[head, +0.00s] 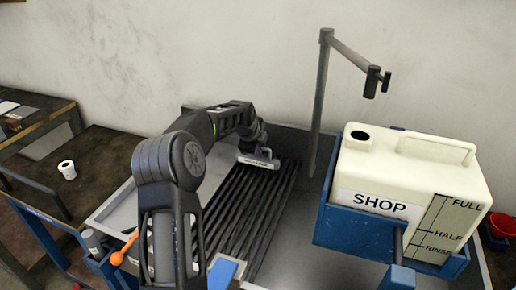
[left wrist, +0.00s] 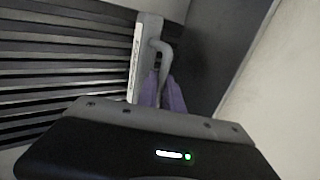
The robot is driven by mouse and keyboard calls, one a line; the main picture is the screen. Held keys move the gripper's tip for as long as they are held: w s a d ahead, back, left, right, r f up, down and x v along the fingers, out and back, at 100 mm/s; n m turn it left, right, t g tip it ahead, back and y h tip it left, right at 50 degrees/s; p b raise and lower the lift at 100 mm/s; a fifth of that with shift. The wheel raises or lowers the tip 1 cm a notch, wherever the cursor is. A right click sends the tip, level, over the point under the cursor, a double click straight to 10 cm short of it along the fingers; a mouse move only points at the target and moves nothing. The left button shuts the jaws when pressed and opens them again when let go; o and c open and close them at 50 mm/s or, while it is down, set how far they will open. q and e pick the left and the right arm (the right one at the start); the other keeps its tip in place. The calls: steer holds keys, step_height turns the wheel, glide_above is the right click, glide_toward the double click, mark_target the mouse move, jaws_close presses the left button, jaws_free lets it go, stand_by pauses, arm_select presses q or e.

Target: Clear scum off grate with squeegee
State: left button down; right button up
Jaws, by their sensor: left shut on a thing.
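The squeegee (head: 258,161) is a pale bar with a small label, at the far end of the dark slatted grate (head: 250,215) in the head view. My left gripper (head: 262,146) is shut on its grey handle. In the left wrist view, the squeegee (left wrist: 137,60) stands edge-on beside the slats (left wrist: 60,65), with purple-grey fingertips (left wrist: 164,92) at its handle. The squeegee is at or just above the slats; contact cannot be told. No scum can be clearly made out. My arm hides part of the grate's left side. My right gripper is not in view.
A cream SHOP jug (head: 410,180) sits in a blue holder (head: 350,232) right of the grate. A grey post with a bent arm (head: 322,100) rises behind. A wooden table with a white cup (head: 67,170) and an orange-knobbed lever (head: 118,257) are at left.

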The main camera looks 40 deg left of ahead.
mark_target(269, 150)
arm_select(q)
steer(key=shift+d, duration=0.1)
steer(key=shift+w+d+f+b, duration=0.1)
steer(key=shift+w+d+b, duration=0.2)
steer(key=shift+d, duration=0.65)
steer(key=shift+w+d+b, duration=0.3)
steer(key=shift+d, duration=0.6)
steer(key=shift+r+p, duration=2.2)
steer(key=shift+r, duration=0.9)
steer(key=shift+r, duration=0.1)
steer(key=shift+r+p, duration=1.2)
steer(key=shift+r, duration=0.25)
